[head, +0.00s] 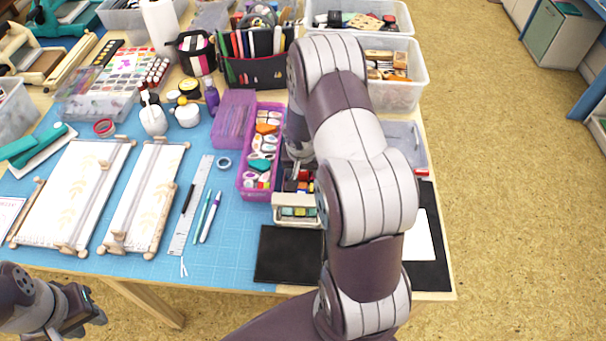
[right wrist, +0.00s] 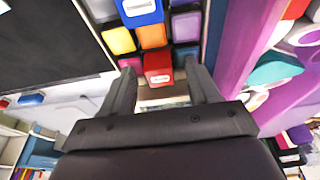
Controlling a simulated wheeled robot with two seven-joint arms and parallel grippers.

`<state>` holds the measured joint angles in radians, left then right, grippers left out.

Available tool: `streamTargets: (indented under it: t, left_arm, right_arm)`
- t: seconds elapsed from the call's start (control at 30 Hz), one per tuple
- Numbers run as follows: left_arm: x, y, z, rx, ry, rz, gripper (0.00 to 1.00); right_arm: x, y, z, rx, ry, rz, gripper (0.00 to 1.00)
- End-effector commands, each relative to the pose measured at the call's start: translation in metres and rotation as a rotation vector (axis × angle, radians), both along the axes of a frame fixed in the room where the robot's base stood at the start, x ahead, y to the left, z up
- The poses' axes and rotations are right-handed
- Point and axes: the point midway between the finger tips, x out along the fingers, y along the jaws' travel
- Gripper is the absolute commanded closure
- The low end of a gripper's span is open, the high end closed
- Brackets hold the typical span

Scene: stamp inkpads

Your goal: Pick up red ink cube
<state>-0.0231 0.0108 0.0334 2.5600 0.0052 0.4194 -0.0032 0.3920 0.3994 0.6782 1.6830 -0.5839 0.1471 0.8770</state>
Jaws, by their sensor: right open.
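The red ink cube (right wrist: 157,68) sits in a box of coloured ink cubes, seen in the right wrist view. Orange, yellow, purple and blue cubes are around it. My right gripper (right wrist: 160,72) is open, with its fingertips on either side of the red cube; I cannot tell whether they touch it. In the head view the box (head: 298,222) is pale, with coloured cubes inside, and my right arm hides part of it and most of the right gripper. My left gripper (head: 92,308) is low at the left, off the table; its jaw opening is unclear.
Pens (head: 210,217) and a ruler (head: 190,205) lie on the blue mat (head: 235,262). Containers crowd the table's back.

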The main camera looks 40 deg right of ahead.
Motion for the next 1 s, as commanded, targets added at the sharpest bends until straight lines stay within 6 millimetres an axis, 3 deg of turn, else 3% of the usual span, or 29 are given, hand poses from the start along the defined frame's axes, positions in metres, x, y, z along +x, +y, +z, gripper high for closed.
streamTargets:
  t: [0.13, 0.17, 0.3, 0.33, 0.67, 0.9, 1.0]
  left_arm:
    - [0.000, 0.000, 0.000, 0.000, 0.000, 0.000, 0.68]
    - [0.000, 0.000, 0.000, 0.000, 0.000, 0.000, 0.68]
    - [0.000, 0.000, 0.000, 0.000, 0.000, 0.000, 0.68]
    - [0.000, 0.000, 0.000, 0.000, 0.000, 0.000, 0.68]
    - [0.000, 0.000, 0.002, 0.000, 0.000, 0.000, 0.68]
    - [0.000, 0.000, 0.019, 0.000, 0.000, 0.000, 0.68]
    - [0.000, 0.000, 0.032, 0.000, 0.000, 0.000, 0.68]
  right_arm:
    - [0.000, 0.000, 0.001, -0.001, -0.001, 0.000, 0.39]
    - [0.000, 0.000, 0.001, -0.001, -0.001, 0.000, 0.46]
    - [0.000, 0.000, 0.001, -0.001, -0.001, 0.000, 0.91]
    - [0.000, 0.000, 0.001, -0.001, -0.001, 0.000, 0.99]
    - [0.000, 0.000, 0.005, -0.001, -0.001, 0.001, 0.99]
    - [0.001, 0.000, 0.046, -0.001, -0.003, -0.001, 0.99]
    - [-0.002, -0.022, 0.061, 0.000, 0.000, -0.007, 0.99]
